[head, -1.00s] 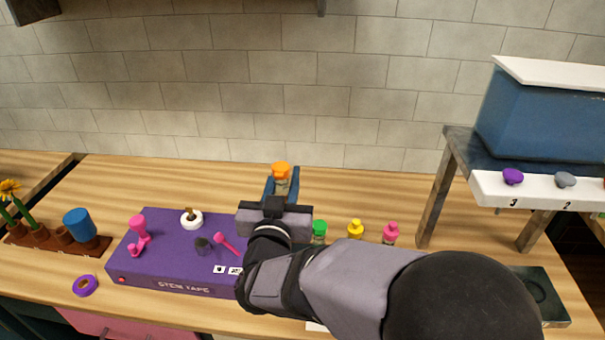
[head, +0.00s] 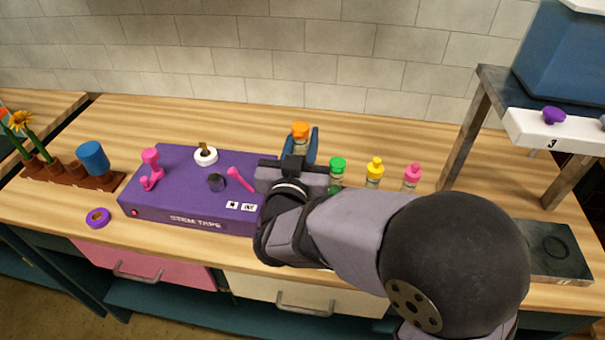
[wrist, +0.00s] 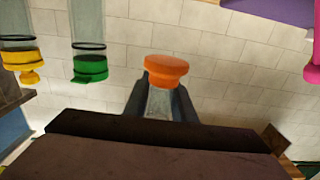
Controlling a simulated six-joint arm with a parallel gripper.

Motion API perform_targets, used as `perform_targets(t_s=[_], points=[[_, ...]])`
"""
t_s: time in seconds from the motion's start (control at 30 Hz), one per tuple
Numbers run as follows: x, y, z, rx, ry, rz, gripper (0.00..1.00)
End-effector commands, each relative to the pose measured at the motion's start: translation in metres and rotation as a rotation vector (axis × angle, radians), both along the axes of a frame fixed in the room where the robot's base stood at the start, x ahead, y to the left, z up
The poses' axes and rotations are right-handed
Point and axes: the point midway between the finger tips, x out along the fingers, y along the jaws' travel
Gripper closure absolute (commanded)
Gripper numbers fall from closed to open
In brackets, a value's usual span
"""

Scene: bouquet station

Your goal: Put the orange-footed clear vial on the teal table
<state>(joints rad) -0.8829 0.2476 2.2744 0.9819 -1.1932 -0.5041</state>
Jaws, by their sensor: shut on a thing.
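My gripper (head: 299,150) is shut on the orange-footed clear vial (head: 300,131), with blue fingers on both sides of it. The vial's orange end sticks out beyond the fingertips. In the wrist view its orange end (wrist: 166,69) and part of its clear body show between the fingers (wrist: 160,102). The gripper is left of the green-capped vial (head: 337,165) and right of the purple stem-tape box (head: 190,195). My arm hides part of the counter. I cannot make out a teal table; teal shows on the cabinet fronts below the counter.
Yellow (head: 374,170) and pink (head: 411,176) capped vials stand right of the green one. A grey stand (head: 478,120) bears a blue tank (head: 565,55) at right. A brown rack (head: 75,178) and purple tape ring (head: 98,218) are at left. The back counter is clear.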

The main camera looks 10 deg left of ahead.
Motion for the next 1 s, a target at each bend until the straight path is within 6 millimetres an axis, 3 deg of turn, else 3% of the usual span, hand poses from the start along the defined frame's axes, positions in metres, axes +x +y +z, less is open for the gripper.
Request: perform_targets(t_s=[0.2, 0.47, 0.73, 1.0], points=[[0.0, 0.0, -0.03, -0.002, -0.001, 0.001, 1.0], [0.0, 0.0, -0.037, 0.001, -0.004, 0.001, 1.0], [0.0, 0.0, -0.065, -0.003, 0.0, 0.0, 1.0], [0.0, 0.0, -0.074, 0.002, -0.004, 0.001, 1.0]])
